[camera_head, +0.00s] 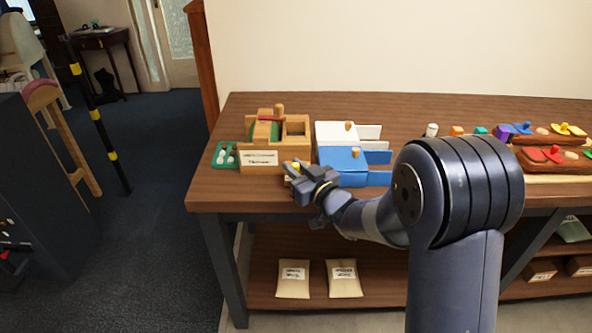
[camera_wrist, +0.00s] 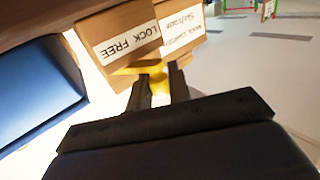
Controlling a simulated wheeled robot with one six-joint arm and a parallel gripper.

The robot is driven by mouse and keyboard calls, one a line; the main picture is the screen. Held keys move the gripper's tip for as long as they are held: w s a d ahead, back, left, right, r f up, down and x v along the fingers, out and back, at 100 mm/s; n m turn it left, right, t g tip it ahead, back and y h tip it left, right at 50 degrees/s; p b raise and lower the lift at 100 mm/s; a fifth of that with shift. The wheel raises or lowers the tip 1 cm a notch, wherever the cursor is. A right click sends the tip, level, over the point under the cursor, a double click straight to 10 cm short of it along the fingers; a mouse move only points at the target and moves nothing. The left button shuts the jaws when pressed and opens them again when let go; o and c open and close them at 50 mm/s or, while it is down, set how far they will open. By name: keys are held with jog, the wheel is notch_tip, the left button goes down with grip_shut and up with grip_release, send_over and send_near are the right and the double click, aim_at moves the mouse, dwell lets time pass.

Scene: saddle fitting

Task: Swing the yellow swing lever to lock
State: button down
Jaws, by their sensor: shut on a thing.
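The yellow swing lever (camera_wrist: 135,69) is in the wrist view, at the front of a wooden block (camera_wrist: 112,24) whose label reads LOCK and FREE. My gripper (camera_wrist: 160,84) is shut on the lever; yellow shows between its two dark fingers. The label appears upside down there, and I cannot tell exactly which word the lever points to. In the head view, my gripper (camera_head: 294,171) is at the front of the wooden fixture (camera_head: 276,160), and only a small yellow spot of the lever (camera_head: 296,164) shows. My gripper hides the rest.
A blue box (camera_head: 343,165) and a white box (camera_head: 334,132) stand right of the fixture, close to my gripper. A green tray (camera_head: 219,163) with small pegs is at its left. Coloured pieces (camera_head: 552,155) lie far right. The table's front strip (camera_head: 240,194) is clear.

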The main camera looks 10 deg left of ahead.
aim_at(290, 153)
jog(key=shift+a+f+b, duration=0.1)
jog(key=shift+f+b, duration=0.1)
jog(key=shift+b, duration=0.2)
jog(key=m+t+h+b, duration=0.1)
jog(key=b, duration=0.1)
jog(key=a+m+t+h+b, duration=0.1)
jog(key=h+b, duration=0.1)
jog(key=b, duration=0.1)
jog(key=shift+w+f+m+t, duration=0.1)
jog(key=shift+w+m+t, duration=0.05)
jog(key=shift+m+t, duration=0.2)
jog(key=shift+w+a+r+m+t+h+b, duration=0.15)
jog(key=shift+m+t+h+b, duration=0.3)
jog(key=shift+h+b, duration=0.15)
jog(key=shift+w+a+r+m+t+h+b, duration=0.15)
jog(key=shift+m+t+h+b, duration=0.25)
jog(key=shift+h, duration=0.3)
jog(key=h+p, duration=0.1)
jog(key=m+h, duration=0.1)
jog(key=m+t+h+p, duration=0.1)
jog(key=shift+w+a+r+h+p, duration=0.2)
jog(key=shift+w+a+h+p, duration=0.1)
jog(key=shift+w+p, duration=0.05)
jog(key=shift+w+a+f+m+h+p, duration=0.1)
jog(key=shift+w+m+h+p, duration=0.15)
jog(key=shift+m+h+p, duration=0.8)
jog(key=shift+w+h+p, duration=0.1)
jog(key=shift+h+p, duration=0.25)
